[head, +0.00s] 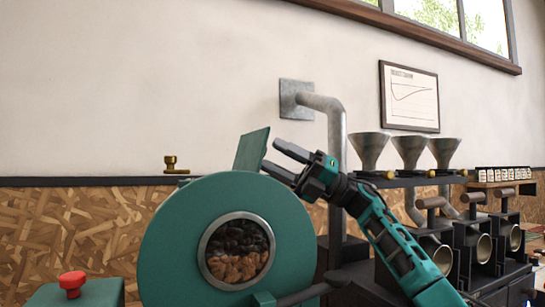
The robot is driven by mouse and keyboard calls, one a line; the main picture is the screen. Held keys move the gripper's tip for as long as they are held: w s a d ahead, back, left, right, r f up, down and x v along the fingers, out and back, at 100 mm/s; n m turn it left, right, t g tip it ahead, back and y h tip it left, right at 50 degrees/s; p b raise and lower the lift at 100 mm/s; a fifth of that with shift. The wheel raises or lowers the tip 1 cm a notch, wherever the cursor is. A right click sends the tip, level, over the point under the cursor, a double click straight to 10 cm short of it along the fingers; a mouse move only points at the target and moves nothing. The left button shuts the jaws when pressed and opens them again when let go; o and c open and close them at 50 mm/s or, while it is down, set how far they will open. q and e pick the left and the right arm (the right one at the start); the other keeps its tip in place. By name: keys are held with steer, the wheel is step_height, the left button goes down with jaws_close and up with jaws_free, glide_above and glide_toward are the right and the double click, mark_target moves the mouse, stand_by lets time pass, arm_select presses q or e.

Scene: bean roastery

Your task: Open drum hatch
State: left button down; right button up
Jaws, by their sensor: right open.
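The teal roaster drum (180,245) stands in the lower middle, with a round metal-rimmed window (237,251) showing dark and brown pieces inside. A flat teal panel (251,149), which looks like the drum hatch, stands steeply raised above the top of the drum. Its lower edge and hinge are hidden behind the drum. My right gripper (271,155) is open, just right of the panel, with its fingertips close to the panel's right edge. I cannot tell whether they touch. Nothing shows between the fingers. My left gripper is out of view.
A grey pipe (338,140) rises behind my right gripper to a wall plate. Several metal funnels (410,150) stand over small roasters at the right. A red button (72,281) sits on a teal box at lower left. A small brass fitting (171,163) shows left of the panel.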

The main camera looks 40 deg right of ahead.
steer(key=v, duration=0.5)
steer(key=shift+s+d+f, duration=0.15)
steer(key=shift+d, duration=0.1)
stand_by(0.3)
